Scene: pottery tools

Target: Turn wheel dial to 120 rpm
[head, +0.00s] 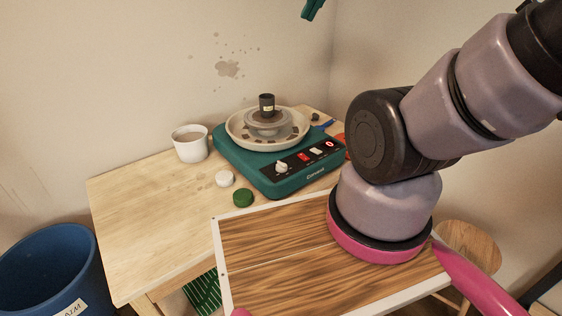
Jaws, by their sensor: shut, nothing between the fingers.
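The pottery wheel (262,181) is a teal box on the table, with a cream splash pan (236,129) on top. A small dark cylinder with a yellow label (267,104) stands on the wheel head. The white dial (281,167) is on the black front panel, left of the red and white switches (304,157). Its marks and setting are too small to read. My gripper (309,14) shows only as green finger ends at the top edge, shut and empty, well above the wheel and apart from the dial. The rest of it is out of frame.
A white mug (190,143) stands left of the wheel. A white lid (224,178) and a green lid (243,198) lie in front of it. The wooden table (140,213) is clear at left. A blue bin (48,272) stands lower left, a stool (468,243) at right.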

